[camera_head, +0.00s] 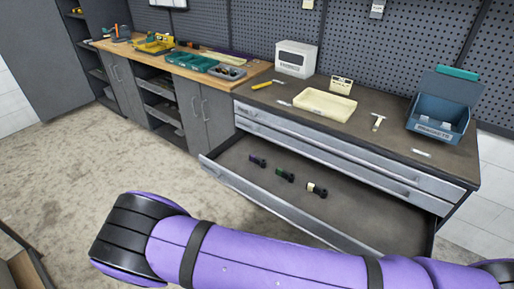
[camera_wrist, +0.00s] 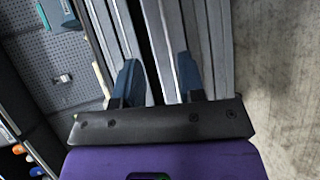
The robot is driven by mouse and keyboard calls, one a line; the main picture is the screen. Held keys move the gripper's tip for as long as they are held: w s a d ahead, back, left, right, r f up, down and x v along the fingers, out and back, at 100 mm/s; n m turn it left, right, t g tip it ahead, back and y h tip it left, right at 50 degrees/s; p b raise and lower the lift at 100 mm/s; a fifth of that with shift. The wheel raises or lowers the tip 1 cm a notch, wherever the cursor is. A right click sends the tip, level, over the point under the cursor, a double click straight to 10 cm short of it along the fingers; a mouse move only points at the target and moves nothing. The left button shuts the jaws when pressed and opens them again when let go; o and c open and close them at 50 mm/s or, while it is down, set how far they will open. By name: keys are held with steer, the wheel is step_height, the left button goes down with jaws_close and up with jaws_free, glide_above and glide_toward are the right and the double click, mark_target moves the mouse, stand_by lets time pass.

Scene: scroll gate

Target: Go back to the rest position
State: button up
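My gripper (camera_wrist: 159,76) shows in the wrist view with its two dark blue fingers apart and nothing visible held between them. Grey drawer fronts (camera_wrist: 215,50) and a dark gap show behind and between the fingers; I cannot tell whether the fingers touch them. In the head view my purple arm stretches across the bottom, and my gripper is out of that view. The lowest visible drawer (camera_head: 235,158) of the right cabinet is pulled out. Inside lie three small dark items, with a purple (camera_head: 257,161), a green (camera_head: 284,175) and a white (camera_head: 316,189) part.
The cabinet top holds a cream tray (camera_head: 325,106), a white box (camera_head: 295,59), a blue bin (camera_head: 445,105) and small tools. A wooden workbench (camera_head: 214,66) with trays stands to the left. The open drawer juts out over the floor. Carpeted floor (camera_head: 90,155) at left is clear.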

steer(key=w+d+r+m+g+y, duration=0.1)
steer(key=w+r+m+g+y, duration=0.2)
steer(key=r, duration=0.7)
steer(key=w+r+g+y, duration=0.15)
steer(key=w+r, duration=0.25)
steer(key=r, duration=0.7)
steer(key=w+d+r+m+g+y, duration=0.1)
steer(key=d+r+y, duration=0.1)
steer(key=d+r, duration=0.5)
steer(key=w+d+r+g+y, duration=0.1)
steer(key=w+d+r+y, duration=0.1)
steer(key=r, duration=0.9)
steer(key=s+d+r+m+t+y, duration=0.15)
steer(key=s+d+r+y, duration=0.35)
steer(key=d+r, duration=0.75)
steer(key=s+d+r+t, duration=0.2)
steer(key=s+d+r, duration=0.1)
steer(key=s, duration=0.4)
steer(key=s+d+r+t, duration=0.3)
steer(key=s+r, duration=0.2)
steer(key=s, duration=0.2)
steer(key=shift+s+d, duration=0.2)
steer(key=shift+d, duration=0.05)
